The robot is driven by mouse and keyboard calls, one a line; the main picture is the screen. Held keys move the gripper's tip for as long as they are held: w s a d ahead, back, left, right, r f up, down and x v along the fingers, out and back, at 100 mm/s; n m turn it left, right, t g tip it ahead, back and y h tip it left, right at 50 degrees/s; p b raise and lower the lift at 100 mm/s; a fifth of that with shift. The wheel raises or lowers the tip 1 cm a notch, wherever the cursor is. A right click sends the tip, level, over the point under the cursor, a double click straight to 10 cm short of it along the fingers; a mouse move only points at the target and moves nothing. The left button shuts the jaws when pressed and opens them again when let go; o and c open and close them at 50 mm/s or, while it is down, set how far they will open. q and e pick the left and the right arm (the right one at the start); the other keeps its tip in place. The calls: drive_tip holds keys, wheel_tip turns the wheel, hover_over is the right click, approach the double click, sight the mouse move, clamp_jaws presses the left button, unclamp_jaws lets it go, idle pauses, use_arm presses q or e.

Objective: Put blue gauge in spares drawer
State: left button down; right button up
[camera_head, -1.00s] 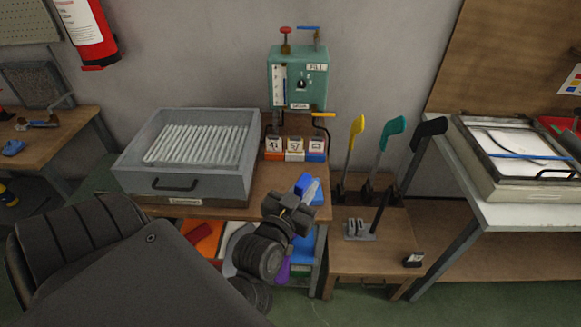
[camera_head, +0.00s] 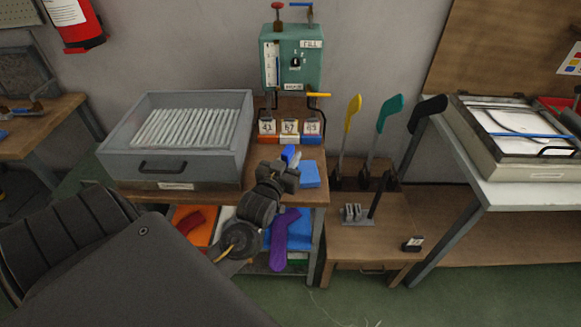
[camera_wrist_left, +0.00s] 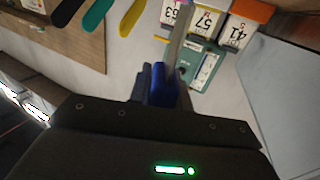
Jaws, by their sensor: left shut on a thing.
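My left gripper (camera_head: 288,163) is shut on the blue gauge (camera_head: 291,153), above the right part of the wooden bench. The gauge also shows between the fingers in the left wrist view (camera_wrist_left: 160,84), partly hidden by them. A grey open-topped drawer (camera_head: 165,167) with a dark handle stands at the bench's left, holding a row of white rods; its label is too small to read. A low wooden stand at the right has a small front drawer (camera_head: 371,268), which looks shut. I cannot tell which is the spares drawer. My right gripper is not in view.
A flat blue block (camera_head: 310,174) lies on the bench right of my gripper. Numbered boxes (camera_head: 289,129) and a green gauge machine (camera_head: 292,60) stand behind. Yellow, teal and black paddles (camera_head: 385,112) rise at the right. Coloured bins (camera_head: 197,221) sit below the bench.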

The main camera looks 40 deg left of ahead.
use_arm(q)
drive_tip(key=shift+w+a+f, duration=0.2)
drive_tip(key=shift+w+f, duration=0.1)
drive_tip(key=shift+f, duration=0.05)
drive_tip(key=shift+w+a+f, duration=0.2)
drive_tip(key=shift+f, duration=0.2)
wheel_tip(320, 180, down, 2)
drive_tip(key=shift+f, duration=0.55)
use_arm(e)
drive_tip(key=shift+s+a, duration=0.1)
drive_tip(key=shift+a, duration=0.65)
